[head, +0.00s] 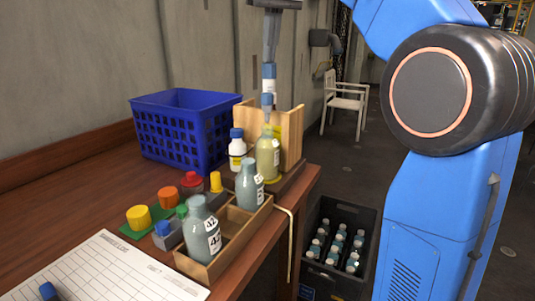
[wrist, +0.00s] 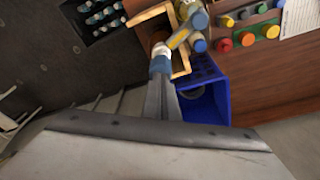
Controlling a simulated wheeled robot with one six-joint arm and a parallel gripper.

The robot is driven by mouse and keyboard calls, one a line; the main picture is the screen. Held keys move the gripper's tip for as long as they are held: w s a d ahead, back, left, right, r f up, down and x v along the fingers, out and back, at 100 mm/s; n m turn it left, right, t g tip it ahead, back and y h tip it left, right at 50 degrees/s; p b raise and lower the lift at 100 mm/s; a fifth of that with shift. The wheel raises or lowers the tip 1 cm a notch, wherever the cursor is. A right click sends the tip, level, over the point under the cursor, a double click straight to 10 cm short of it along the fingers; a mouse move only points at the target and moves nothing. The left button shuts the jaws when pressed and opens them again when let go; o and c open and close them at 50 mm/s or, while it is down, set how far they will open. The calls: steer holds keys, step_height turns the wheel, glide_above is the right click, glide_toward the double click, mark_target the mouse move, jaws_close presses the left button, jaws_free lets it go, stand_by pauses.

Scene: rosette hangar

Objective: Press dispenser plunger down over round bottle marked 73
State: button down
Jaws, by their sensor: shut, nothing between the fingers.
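My gripper (head: 270,60) is shut and empty, pointing down, with its fingertips at the top of the blue and white dispenser plunger (head: 269,86). I cannot tell whether they touch or press it. In the wrist view, the fingers (wrist: 163,80) end at the blue and white plunger (wrist: 160,61). Below the plunger, a round yellowish bottle (head: 267,158) stands upright in front of the wooden dispenser stand (head: 291,138). Its label is too small to read, so I cannot confirm 73. The stand's wooden edge also shows in the wrist view (wrist: 150,13).
A white blue-capped bottle (head: 237,152) stands beside the yellowish one. Two grey-green bottles stand in a wooden tray (head: 228,254); one (head: 202,232) reads 42. A blue basket (head: 187,128), coloured caps and a paper sheet (head: 100,272) are on the table. A black crate (head: 345,215) holds several bottles.

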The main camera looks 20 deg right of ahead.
steer(key=shift+r, duration=2.65)
